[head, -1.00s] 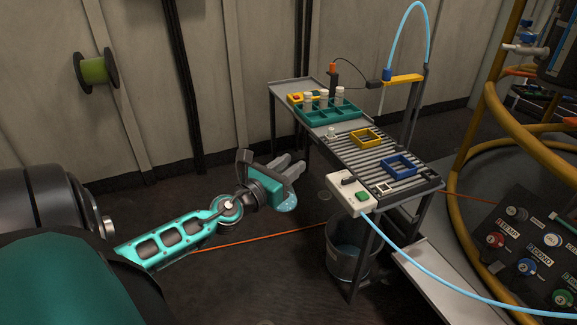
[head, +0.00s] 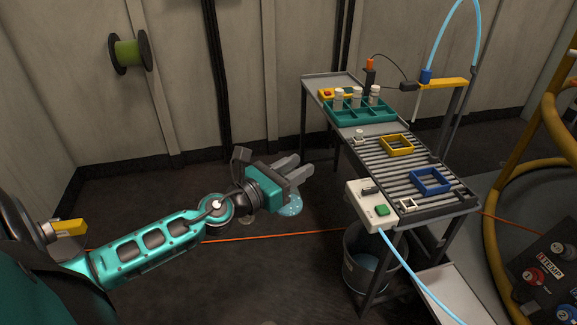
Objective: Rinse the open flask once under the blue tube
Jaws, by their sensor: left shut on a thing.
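My left gripper (head: 294,172) is shut on a clear, bluish flask (head: 291,206) that shows below and behind the fingers. Most of the flask is hidden by the gripper, so its mouth and tilt cannot be told. The gripper is in the air left of the narrow bench. The blue tube (head: 434,50) arches over a yellow arm (head: 443,83) at the bench's right side; a pale tip hangs below the arm. The gripper and flask are well apart from it. My right gripper is not in view.
The bench has a slatted top (head: 374,163), a yellow frame (head: 396,145), a blue frame (head: 431,181) and a teal rack (head: 377,116) with white-capped bottles. A switch box (head: 366,201) is at its near corner. A bucket (head: 356,277) stands underneath. An orange line (head: 270,236) crosses the floor.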

